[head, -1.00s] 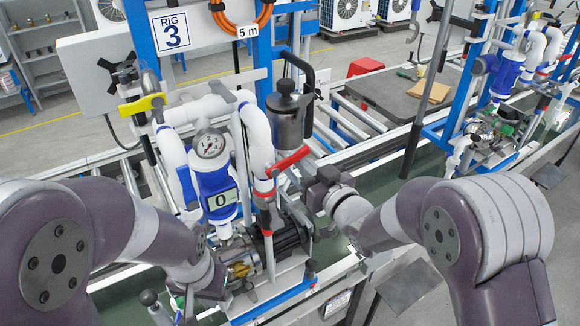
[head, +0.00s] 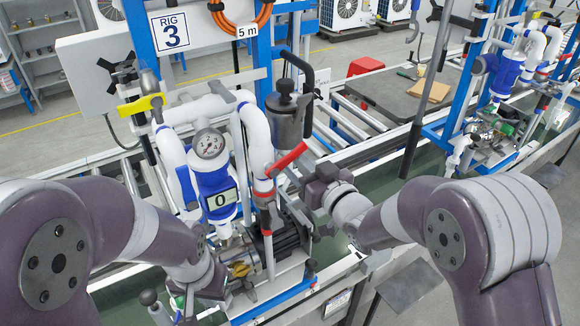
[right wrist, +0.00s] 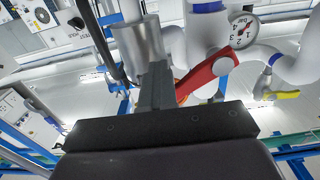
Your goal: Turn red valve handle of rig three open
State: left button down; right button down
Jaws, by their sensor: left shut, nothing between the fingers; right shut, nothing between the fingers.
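The red valve handle (head: 288,160) sits on the white vertical pipe of rig three, in front of a steel canister, and slants up to the right. In the right wrist view the handle (right wrist: 208,73) runs beside my finger tips. My right gripper (head: 291,181) is just below and right of the handle, shut with nothing in it. Its fingers (right wrist: 156,84) overlap the handle's lower end in the wrist view; I cannot tell if they touch it. My left gripper (head: 192,296) is low at the left by the pump, shut and empty, its tips partly hidden.
The sign for rig three (head: 172,31) hangs above. A yellow handle (head: 141,105) is on the left pipe. A gauge (head: 209,143) and a blue meter reading 0 (head: 221,199) stand left of the red handle. A steel canister (head: 290,115) is close behind it.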

aim_at(289, 159)
jog(key=shift+s+a+r, duration=0.25)
jog(key=shift+a+r, duration=0.05)
jog(key=shift+r, duration=0.3)
dwell(0.3)
jog(key=shift+s+a+r, duration=0.4)
jog(key=shift+a+r, duration=0.1)
jog(key=shift+a, duration=0.05)
dwell(0.9)
jog(key=shift+s+a+r+b, duration=0.15)
jog(key=shift+s+a+b, duration=0.2)
jog(key=shift+b, duration=0.3)
dwell(0.4)
jog(key=shift+s+a+r, duration=0.1)
jog(key=shift+a, duration=0.15)
jog(key=shift+s+a, duration=0.1)
dwell(0.7)
jog(key=shift+b, duration=0.3)
